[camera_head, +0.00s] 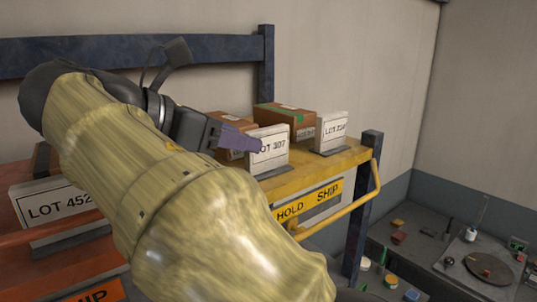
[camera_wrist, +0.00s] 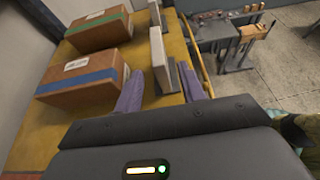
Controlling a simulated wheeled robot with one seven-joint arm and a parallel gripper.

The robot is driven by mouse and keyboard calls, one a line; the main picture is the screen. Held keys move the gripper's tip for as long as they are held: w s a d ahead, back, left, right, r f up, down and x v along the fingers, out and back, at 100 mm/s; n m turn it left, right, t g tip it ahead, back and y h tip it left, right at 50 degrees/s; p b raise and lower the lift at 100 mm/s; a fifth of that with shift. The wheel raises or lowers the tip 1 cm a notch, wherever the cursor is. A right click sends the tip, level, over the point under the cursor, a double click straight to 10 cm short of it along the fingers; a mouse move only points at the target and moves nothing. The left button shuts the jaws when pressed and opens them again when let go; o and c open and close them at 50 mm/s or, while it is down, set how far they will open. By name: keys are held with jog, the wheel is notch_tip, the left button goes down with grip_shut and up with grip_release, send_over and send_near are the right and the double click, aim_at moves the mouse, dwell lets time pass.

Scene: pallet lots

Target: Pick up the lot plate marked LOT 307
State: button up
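The LOT 307 plate (camera_head: 271,149) is white with black print and stands upright on a grey foot on the yellow shelf (camera_head: 310,178). My gripper (camera_head: 240,140) has purple fingers and reaches it from the left; one fingertip overlaps the left part of its printed face. In the wrist view my gripper (camera_wrist: 160,86) is open, one finger to each side, with the plate (camera_wrist: 161,52) seen edge-on ahead of and between the fingertips. I cannot tell whether the fingers touch it. The far finger is mostly hidden in the head view.
Another lot plate (camera_head: 333,131) stands farther along the shelf; its number is hard to read. Brown boxes with blue tape (camera_wrist: 85,80) and green tape (camera_wrist: 98,30) stand behind the plates. A LOT 452 plate (camera_head: 55,208) is at left. A yellow rail (camera_head: 345,210) runs along the front.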

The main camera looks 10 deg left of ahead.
aim_at(286, 150)
jog(key=shift+x, duration=0.85)
jog(key=shift+p+x, duration=1.05)
jog(key=shift+x, duration=1.55)
grip_shut()
